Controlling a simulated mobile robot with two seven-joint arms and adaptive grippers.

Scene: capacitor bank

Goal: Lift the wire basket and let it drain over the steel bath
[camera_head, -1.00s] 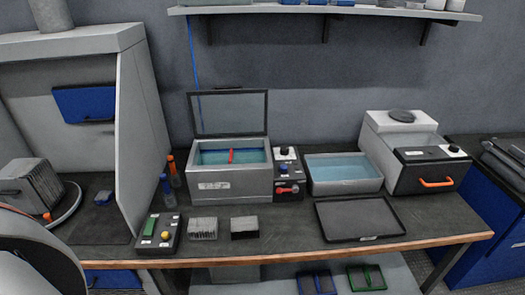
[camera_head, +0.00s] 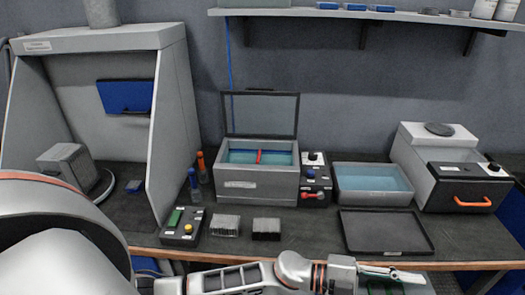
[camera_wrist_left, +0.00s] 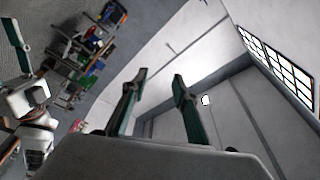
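The steel bath (camera_head: 261,185) stands at the back middle of the bench in the head view, its dark-framed lid raised and blue liquid inside. A red bar (camera_head: 259,157) shows in the bath, likely the wire basket's handle; the basket's mesh cannot be made out. My left gripper (camera_head: 395,272) is low in front of the bench, pointing right, well away from the bath. In the left wrist view its two fingers (camera_wrist_left: 158,88) are apart with nothing between them. My right gripper (camera_wrist_left: 18,60) seems to show at that view's left edge, its opening unclear.
Right of the bath are a control box (camera_head: 314,178) with a red lever, an open tray of blue liquid (camera_head: 372,198), a flat black tray (camera_head: 386,232) and a box with an orange handle (camera_head: 470,200). Two bottles and a fume hood (camera_head: 170,130) stand left.

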